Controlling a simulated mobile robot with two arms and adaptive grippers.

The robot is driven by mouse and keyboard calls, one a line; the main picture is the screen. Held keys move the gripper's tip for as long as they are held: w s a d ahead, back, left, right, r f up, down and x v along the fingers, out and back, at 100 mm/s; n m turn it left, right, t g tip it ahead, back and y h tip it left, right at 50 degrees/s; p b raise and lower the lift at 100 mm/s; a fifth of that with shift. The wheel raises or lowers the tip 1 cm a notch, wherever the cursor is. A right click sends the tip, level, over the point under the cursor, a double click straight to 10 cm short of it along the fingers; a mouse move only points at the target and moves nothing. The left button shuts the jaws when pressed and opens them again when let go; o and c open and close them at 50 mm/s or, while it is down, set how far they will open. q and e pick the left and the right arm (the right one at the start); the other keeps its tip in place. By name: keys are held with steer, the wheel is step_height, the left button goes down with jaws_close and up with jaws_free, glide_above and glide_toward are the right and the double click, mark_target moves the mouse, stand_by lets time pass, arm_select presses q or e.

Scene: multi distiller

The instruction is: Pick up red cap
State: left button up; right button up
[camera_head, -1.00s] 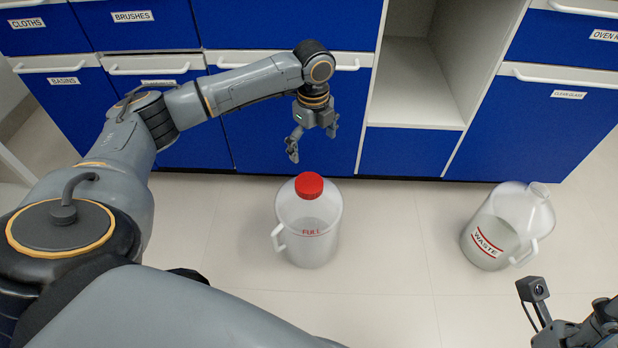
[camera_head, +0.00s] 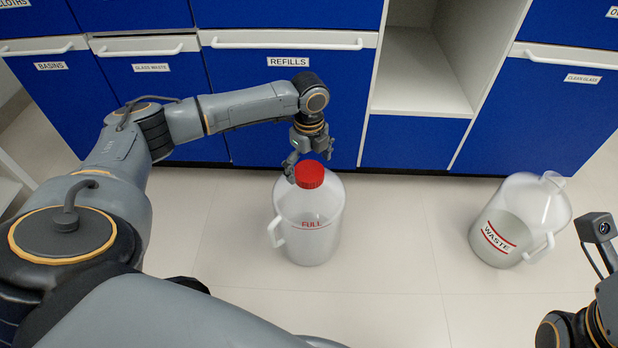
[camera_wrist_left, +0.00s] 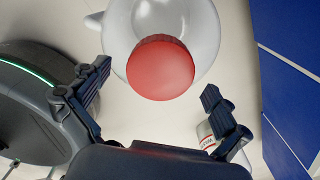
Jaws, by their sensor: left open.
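The red cap (camera_head: 309,174) sits on top of a white translucent jug (camera_head: 308,222) marked FULL, which stands upright on the floor. In the left wrist view the cap (camera_wrist_left: 160,68) shows large, just beyond the fingertips and roughly centred between them. My left gripper (camera_head: 306,164) is at the far side of the cap in the head view, its fingers pointing down; part of it overlaps the cap's edge. In the left wrist view its two fingers (camera_wrist_left: 158,84) are spread with nothing between them. I cannot tell whether a finger touches the cap. My right gripper's fingers are not seen.
A second jug marked WASTE (camera_head: 519,220), without a cap, stands on the floor at the right. Blue cabinets with drawers (camera_head: 285,100) and an open white shelf (camera_head: 420,70) line the back. The floor (camera_head: 390,250) between the jugs is clear.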

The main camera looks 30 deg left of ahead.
arm_select(q)
steer(key=shift+f, duration=0.5)
steer(key=c, duration=1.1)
steer(key=shift+o, duration=0.2)
steer(key=shift+r, duration=0.1)
